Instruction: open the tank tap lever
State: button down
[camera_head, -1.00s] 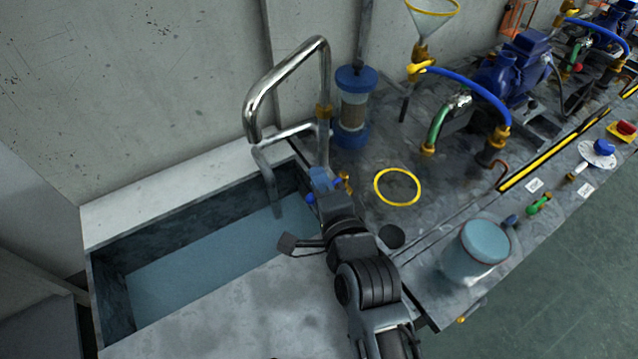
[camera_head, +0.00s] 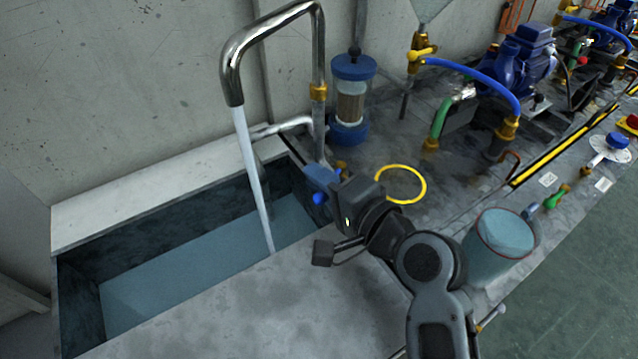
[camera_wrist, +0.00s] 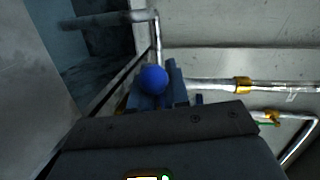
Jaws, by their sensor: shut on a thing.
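The tank tap is a bent steel pipe (camera_head: 322,55) with a brass collar, rising behind the tank. A stream of water (camera_head: 254,175) falls from its spout into the tank. The tap lever's round blue knob (camera_head: 319,198) shows at the base of the pipe, by the tank's right rim. The knob also shows in the wrist view (camera_wrist: 152,79), between the blue fingers. My gripper (camera_head: 322,181) is shut on the lever. The fingers and my wrist hide the rest of the lever.
The tank (camera_head: 75,290) holds bluish water. Right of my gripper lie a yellow ring (camera_head: 424,187) and a clear bucket (camera_head: 487,262). A blue-capped filter (camera_head: 352,68) stands behind. Pumps and hoses fill the bench further right.

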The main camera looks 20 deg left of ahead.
jog(key=shift+f, duration=0.1)
dwell(0.4)
jog(key=c, duration=1.2)
grip_release()
jog(key=shift+d, duration=0.15)
jog(key=v, duration=0.7)
jog(key=shift+s+d, duration=0.1)
jog(key=shift+d, duration=0.2)
